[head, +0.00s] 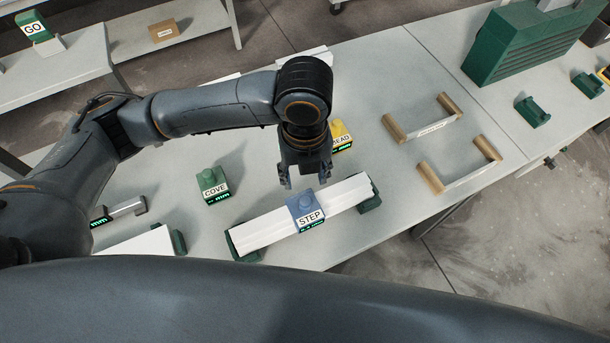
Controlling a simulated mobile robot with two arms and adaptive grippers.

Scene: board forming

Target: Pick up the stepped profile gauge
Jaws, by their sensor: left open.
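The stepped profile gauge (307,211) is a blue block with a knob on top and a white label reading STEP. It sits at the middle of a long white board (263,233) held up by green supports at both ends. My left gripper (306,185) points down over the gauge's far side, open and empty. Its fingertips look close to the gauge's knob, but I cannot tell the exact gap. My right gripper is out of view.
A green COVE gauge (212,184) stands to the left, and a yellow gauge (341,135) is partly hidden behind my gripper. Two wooden-ended pieces (423,118) (460,165) lie to the right. A large green case (520,42) stands at the back right.

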